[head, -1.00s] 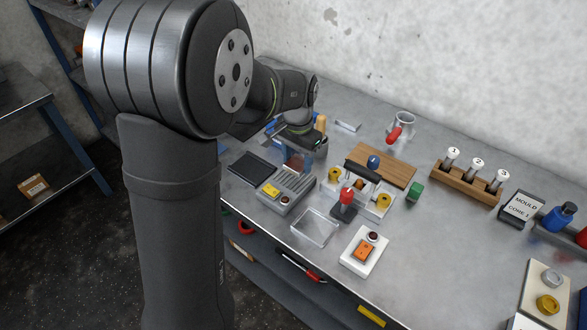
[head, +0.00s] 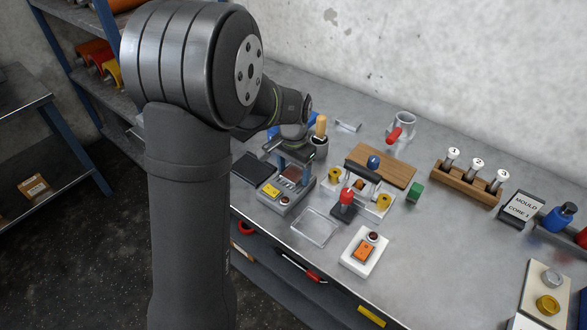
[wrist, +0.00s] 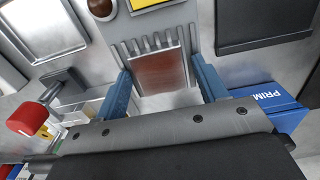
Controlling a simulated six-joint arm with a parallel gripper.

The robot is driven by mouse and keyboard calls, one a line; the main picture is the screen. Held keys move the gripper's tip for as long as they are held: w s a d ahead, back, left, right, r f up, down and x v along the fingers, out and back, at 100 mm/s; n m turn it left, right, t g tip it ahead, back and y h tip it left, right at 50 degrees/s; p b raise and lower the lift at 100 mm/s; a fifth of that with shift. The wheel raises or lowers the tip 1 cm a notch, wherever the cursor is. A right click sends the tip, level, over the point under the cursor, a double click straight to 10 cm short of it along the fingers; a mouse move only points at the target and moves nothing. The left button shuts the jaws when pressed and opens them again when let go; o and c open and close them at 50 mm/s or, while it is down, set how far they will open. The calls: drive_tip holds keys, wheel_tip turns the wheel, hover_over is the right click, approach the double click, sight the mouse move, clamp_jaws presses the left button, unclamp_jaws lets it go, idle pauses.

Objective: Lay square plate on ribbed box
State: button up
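The ribbed box (head: 270,201) is a grey box near the table's front edge, with a yellow label and a dark round button. Its ribs (wrist: 150,43) show at the top middle of the wrist view. The square plate (wrist: 158,73) is reddish brown and sits between the blue fingers of my gripper (wrist: 160,68). It also shows in the head view (head: 292,175). My gripper is shut on the plate by its sides, over the rear part of the ribs, hiding part of them. I cannot tell whether the plate touches the ribs.
A black flat pad (head: 252,168) lies left of the box. A clear tray (head: 315,228) and a red-knobbed lever (head: 346,198) stand to its right. A dark cup with a wooden handle (head: 320,132) stands behind my gripper. A blue box (wrist: 262,105) is close to one finger.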

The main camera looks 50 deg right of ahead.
drive_tip(key=shift+o, duration=0.2)
drive_tip(key=shift+r, duration=0.1)
wheel_tip(320, 180, up, 12)
idle(0.5)
hover_over(294, 174)
drive_tip(key=shift+w+f, duration=0.1)
drive_tip(key=shift+f, duration=4.15)
drive_tip(key=shift+f, duration=0.1)
